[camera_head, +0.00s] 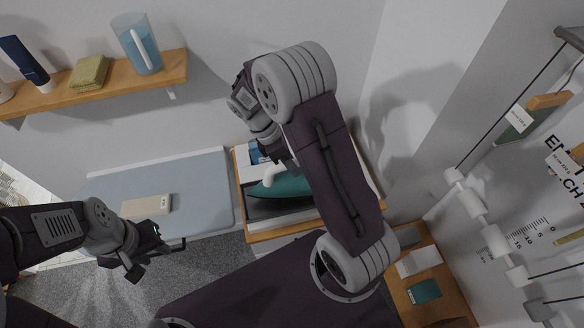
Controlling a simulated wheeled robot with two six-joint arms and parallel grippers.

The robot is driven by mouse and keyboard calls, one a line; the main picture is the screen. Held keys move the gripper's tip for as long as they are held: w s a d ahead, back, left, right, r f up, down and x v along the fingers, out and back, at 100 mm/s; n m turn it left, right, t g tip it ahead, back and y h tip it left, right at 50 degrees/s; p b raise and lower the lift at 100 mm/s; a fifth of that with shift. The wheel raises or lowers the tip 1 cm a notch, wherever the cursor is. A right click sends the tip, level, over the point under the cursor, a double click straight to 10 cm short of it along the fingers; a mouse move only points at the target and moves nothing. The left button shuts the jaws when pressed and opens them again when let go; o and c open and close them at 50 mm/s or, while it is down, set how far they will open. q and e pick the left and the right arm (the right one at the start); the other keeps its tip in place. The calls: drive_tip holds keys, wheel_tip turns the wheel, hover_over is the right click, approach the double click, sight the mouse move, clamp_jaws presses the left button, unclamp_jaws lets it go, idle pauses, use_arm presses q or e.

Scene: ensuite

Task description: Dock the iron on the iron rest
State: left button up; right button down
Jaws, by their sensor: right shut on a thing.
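The iron (287,188), teal with a white handle part (267,179), is over the wooden unit in the middle. My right gripper (280,157) is at its handle and shut on it; my forearm hides the fingertips and the iron's right end. A dark, flat surface, possibly the iron rest (272,211), shows just below the iron in the picture. I cannot tell whether the iron touches it. My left gripper (160,258) is open and empty, near the front edge of the pale blue board, apart from the iron.
The pale blue board (205,185) left of the unit carries a beige block (147,205). A wall shelf (115,92) holds a jug (138,45), a folded cloth (89,73) and a dark tube. A wooden surface (445,290) with small items lies at lower right.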

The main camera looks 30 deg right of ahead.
sight(291, 177)
drive_tip(key=shift+s+f, duration=0.1)
drive_tip(key=shift+f, duration=0.2)
wheel_tip(291, 177, down, 2)
drive_tip(key=shift+a+f+p, duration=0.1)
drive_tip(key=shift+f+p, duration=0.15)
drive_tip(key=shift+p, duration=0.2)
drive_tip(key=shift+f, duration=0.55)
drive_tip(key=c, duration=1.2)
unclamp_jaws()
